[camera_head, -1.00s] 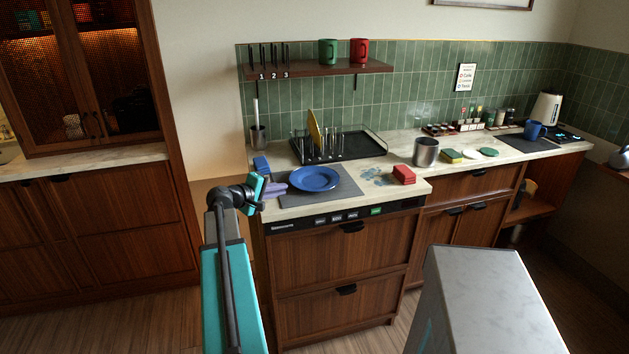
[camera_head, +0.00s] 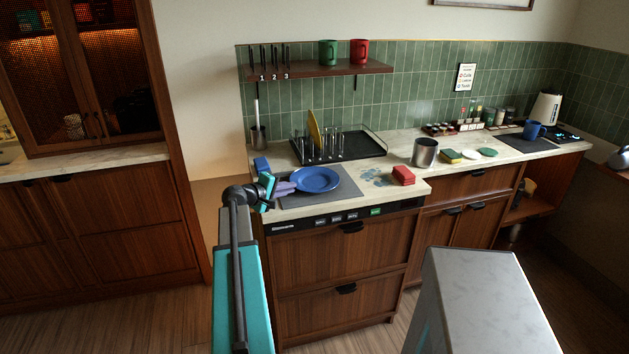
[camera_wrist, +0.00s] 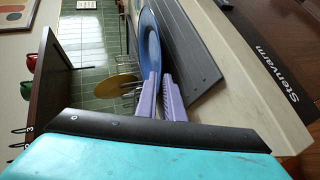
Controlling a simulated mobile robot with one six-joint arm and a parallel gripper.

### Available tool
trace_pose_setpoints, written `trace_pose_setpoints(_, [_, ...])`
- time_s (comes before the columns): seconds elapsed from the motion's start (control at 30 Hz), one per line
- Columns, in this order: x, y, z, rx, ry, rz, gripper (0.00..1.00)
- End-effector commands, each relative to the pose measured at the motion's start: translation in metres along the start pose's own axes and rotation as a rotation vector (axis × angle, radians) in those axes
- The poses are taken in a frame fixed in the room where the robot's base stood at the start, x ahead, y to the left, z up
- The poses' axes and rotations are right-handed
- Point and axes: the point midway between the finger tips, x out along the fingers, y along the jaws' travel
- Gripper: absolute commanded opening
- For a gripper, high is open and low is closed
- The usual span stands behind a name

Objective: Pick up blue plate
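The blue plate (camera_head: 317,179) lies on a dark grey mat on the counter in the head view. In the wrist view the plate (camera_wrist: 149,42) shows nearly edge-on, just beyond the fingertips. My gripper (camera_head: 293,186) is at the plate's left rim, with its purple fingers pointing right. In the wrist view my gripper (camera_wrist: 160,76) has a narrow gap between its fingers, and the near rim of the plate reaches between or right at the tips. The fingers look parted; firm contact on the rim cannot be made out.
A black dish rack (camera_head: 345,149) with a yellow plate (camera_head: 314,130) stands behind. A blue block-like thing (camera_head: 262,165) is close to my gripper. A shelf (camera_head: 320,69) hangs above.

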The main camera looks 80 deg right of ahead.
Motion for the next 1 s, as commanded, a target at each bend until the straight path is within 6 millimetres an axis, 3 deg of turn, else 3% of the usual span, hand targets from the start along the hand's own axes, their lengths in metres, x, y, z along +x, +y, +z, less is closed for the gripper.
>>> trace_pose_setpoints(0.23, [0.018, 0.0, 0.0, 0.001, 0.001, 0.0, 0.08])
trace_pose_setpoints(0.77, [0.018, -0.001, 0.0, 0.001, 0.001, -0.001, 0.08])
trace_pose_setpoints(0.83, [0.018, -0.001, 0.0, 0.001, 0.001, -0.001, 0.0])
trace_pose_setpoints(1.0, [0.018, -0.001, 0.0, 0.001, 0.001, -0.001, 0.0])
